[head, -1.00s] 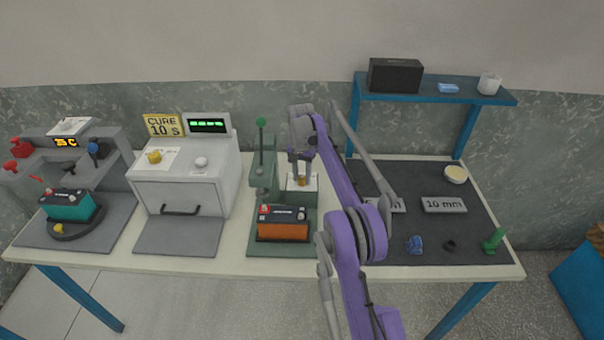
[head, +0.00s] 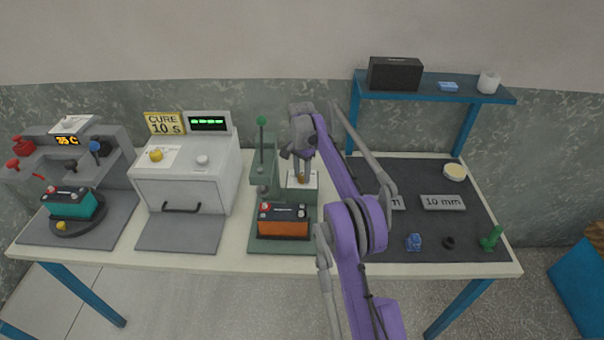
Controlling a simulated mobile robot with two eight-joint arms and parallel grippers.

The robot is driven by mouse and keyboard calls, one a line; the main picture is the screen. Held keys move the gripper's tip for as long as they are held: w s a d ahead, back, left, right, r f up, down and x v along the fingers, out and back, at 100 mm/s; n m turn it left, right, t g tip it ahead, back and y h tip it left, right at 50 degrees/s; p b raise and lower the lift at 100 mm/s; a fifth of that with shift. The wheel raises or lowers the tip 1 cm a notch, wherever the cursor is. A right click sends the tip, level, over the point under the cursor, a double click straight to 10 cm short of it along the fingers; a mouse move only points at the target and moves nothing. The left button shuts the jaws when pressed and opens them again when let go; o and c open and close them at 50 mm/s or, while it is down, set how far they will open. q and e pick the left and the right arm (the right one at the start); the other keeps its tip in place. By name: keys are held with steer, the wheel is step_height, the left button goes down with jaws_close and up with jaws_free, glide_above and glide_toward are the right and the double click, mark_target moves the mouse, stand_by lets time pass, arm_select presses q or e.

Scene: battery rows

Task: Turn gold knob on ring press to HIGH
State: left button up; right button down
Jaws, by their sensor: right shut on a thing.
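The ring press (head: 262,168) is a green machine in the middle of the table, with a green-balled lever. On its right side is a white plate (head: 311,183) with a small gold knob (head: 301,180) on it. My right gripper (head: 301,172) is over the plate, pointing down, shut on the gold knob. The gripper and wrist cover part of the knob and plate, and I cannot read the plate's marks or the knob's setting. My left gripper is out of view.
An orange battery (head: 283,220) sits on the press base. Left is a white oven (head: 180,187) with its own gold knob (head: 156,155). Farther left is a grey station with a teal battery (head: 69,203). A dark mat (head: 440,235) with small parts lies right.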

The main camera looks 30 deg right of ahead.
mark_target(302, 175)
steer(key=c, duration=0.5)
jaws_free()
steer(key=shift+r, duration=0.1)
arm_select(q)
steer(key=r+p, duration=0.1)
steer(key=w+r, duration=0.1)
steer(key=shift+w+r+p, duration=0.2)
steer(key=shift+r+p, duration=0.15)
steer(key=shift+p, duration=0.05)
arm_select(e)
step_height(302, 175, up, 11)
